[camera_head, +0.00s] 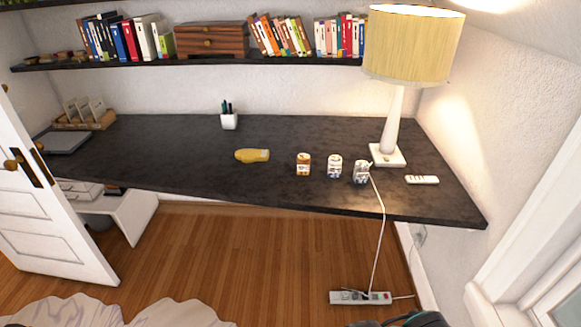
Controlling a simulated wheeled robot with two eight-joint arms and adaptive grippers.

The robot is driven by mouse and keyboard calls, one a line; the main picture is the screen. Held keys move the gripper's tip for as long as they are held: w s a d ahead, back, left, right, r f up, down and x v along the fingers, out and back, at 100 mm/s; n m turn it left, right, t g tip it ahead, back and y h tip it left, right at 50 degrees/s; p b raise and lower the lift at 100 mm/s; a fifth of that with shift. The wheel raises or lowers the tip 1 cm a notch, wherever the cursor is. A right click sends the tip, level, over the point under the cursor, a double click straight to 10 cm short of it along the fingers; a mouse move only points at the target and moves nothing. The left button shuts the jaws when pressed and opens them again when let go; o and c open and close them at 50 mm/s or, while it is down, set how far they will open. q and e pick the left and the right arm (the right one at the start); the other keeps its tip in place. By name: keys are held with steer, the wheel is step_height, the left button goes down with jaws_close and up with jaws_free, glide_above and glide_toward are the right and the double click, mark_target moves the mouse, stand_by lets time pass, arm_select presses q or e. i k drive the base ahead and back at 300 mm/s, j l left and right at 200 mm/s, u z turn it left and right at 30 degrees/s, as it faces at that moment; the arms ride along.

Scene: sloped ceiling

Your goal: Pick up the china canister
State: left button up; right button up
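Two small white containers with dark blue patterning stand on the dark desk, left of the lamp base: one (334,167) and, just right of it, another (361,172). Either could be the china canister; they are too small to tell which. A similar-sized orange-brown and white container (303,164) stands left of them. All three are upright and apart. The lamp's white cord passes close to the rightmost one.
A tall lamp (396,125) stands behind the containers, with a white remote (422,180) to its right. A yellow bottle (252,155) lies left of them, and a pen cup (229,121) stands farther back. The desk's front edge (290,203) is clear. A power strip (360,298) lies on the floor.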

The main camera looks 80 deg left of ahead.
mark_target(335, 162)
steer(key=u, duration=2.15)
steer(key=i+z, duration=0.15)
steer(key=z, duration=0.25)
steer(key=i+j+z, duration=0.1)
steer(key=z, duration=0.3)
steer(key=i+j+z, duration=0.1)
steer(key=z, duration=0.35)
steer(key=i+j+z, duration=0.1)
steer(key=j, duration=0.35)
steer(key=i+j+z, duration=0.1)
steer(key=i+j, duration=0.15)
steer(key=j, duration=0.15)
steer(key=i+j+z, duration=0.1)
steer(key=j, duration=0.35)
steer(key=i+j+z, duration=0.1)
steer(key=j, duration=0.4)
steer(key=i+j+z, duration=0.1)
steer(key=j, duration=0.35)
steer(key=i, duration=0.1)
